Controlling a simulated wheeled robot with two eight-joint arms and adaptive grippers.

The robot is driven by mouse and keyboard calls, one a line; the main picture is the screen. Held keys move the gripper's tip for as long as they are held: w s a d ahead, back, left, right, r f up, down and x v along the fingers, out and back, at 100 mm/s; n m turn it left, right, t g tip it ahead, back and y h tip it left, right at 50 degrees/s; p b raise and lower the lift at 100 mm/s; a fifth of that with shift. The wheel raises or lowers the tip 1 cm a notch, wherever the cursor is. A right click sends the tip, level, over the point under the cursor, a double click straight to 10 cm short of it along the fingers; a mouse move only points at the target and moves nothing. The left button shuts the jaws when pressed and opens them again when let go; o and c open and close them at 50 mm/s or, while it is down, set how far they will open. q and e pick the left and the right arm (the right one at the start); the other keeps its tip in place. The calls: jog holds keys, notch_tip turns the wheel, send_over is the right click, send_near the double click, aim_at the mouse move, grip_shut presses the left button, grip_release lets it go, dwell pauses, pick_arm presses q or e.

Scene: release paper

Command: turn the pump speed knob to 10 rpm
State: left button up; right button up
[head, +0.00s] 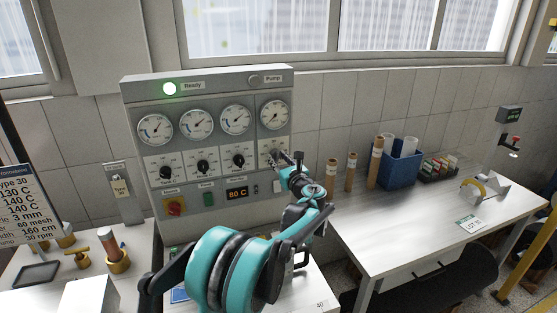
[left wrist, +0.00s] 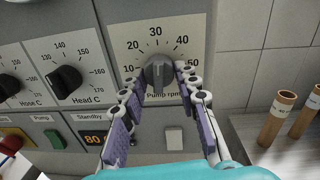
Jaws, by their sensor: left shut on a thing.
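The pump rpm knob (left wrist: 158,72) is a dark grey dial on a light panel with a scale from 10 to 50. My left gripper (left wrist: 157,79) has its fingers on either side of the knob and is shut on it. The fingers partly cover the lower scale and label. I cannot clearly tell which mark the knob points to. In the head view, my left gripper (head: 285,158) reaches the rightmost knob of the control cabinet (head: 215,82), largely hiding that knob. My right gripper is not in view.
The Head C knob (left wrist: 64,78) is close left of the pump knob. A pale switch (left wrist: 174,138) is below it. An 80 C display (head: 237,194) is lower on the cabinet. Brown tubes (head: 350,172) and a blue rack (head: 399,168) stand on the right bench.

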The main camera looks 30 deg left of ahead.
pick_arm(q)
jog(key=n+p, duration=0.1)
jog(key=n, duration=0.3)
jog(key=shift+r+n, duration=0.1)
jog(key=shift+n, duration=0.3)
jog(key=n+p, duration=0.1)
jog(key=n, duration=0.3)
jog(key=shift+h, duration=0.3)
jog(key=n, duration=0.5)
jog(key=shift+r+n+p, duration=0.1)
jog(key=shift+n+p, duration=0.2)
jog(key=shift+n+t+h, duration=0.3)
jog(key=shift+n, duration=1.8)
jog(key=o, duration=1.2)
jog(key=shift+c, duration=0.2)
